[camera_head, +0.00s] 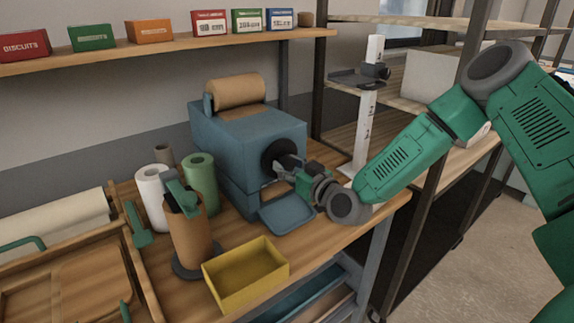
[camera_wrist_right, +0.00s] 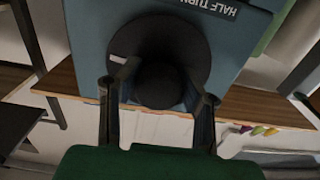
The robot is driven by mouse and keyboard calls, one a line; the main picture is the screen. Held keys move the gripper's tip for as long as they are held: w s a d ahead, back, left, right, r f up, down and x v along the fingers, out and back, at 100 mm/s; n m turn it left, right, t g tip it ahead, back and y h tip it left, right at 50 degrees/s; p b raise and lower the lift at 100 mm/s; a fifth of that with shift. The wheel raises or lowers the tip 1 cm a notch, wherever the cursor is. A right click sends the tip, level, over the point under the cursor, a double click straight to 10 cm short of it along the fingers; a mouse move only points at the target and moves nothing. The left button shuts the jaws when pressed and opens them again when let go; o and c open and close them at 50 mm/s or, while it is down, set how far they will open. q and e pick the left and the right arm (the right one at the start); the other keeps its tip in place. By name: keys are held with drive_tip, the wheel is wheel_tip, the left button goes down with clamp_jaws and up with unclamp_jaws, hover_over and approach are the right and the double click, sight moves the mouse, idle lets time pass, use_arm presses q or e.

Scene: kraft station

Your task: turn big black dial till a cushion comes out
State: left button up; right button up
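The big black dial (camera_head: 276,160) is on the front face of the blue machine (camera_head: 240,138). In the right wrist view the dial (camera_wrist_right: 190,38) is a dark disc with a round central knob (camera_wrist_right: 160,86) and a pale mark at its left. My right gripper (camera_head: 290,168) is at the dial. Its two fingers (camera_wrist_right: 160,88) flank the knob and look closed against its sides, though contact is partly hidden. The blue tray (camera_head: 287,213) below the machine's front looks empty. A brown paper roll (camera_head: 238,91) lies on the machine's top. My left gripper is not in view.
A yellow bin (camera_head: 246,275) stands at the bench front. Left of the machine are a brown roll on a stand (camera_head: 188,235), a white roll (camera_head: 153,196) and a green roll (camera_head: 201,182). A shelf (camera_head: 150,55) with small boxes runs above. A rack (camera_head: 325,70) stands behind my right arm.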

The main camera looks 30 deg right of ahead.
idle(0.3)
drive_tip(key=m+b, duration=0.3)
drive_tip(key=m, duration=0.1)
drive_tip(key=shift+f+m, duration=0.1)
drive_tip(key=shift+m, duration=0.2)
drive_tip(key=m+b, duration=0.3)
drive_tip(key=m, duration=0.2)
drive_tip(key=m+b, duration=0.4)
drive_tip(key=m, duration=0.1)
drive_tip(key=shift+m, duration=0.4)
drive_tip(key=shift+m+b, duration=1.7)
drive_tip(key=shift+m, duration=0.5)
drive_tip(key=o, duration=1.1)
drive_tip(key=shift+o, duration=0.5)
drive_tip(key=shift+d, duration=0.15)
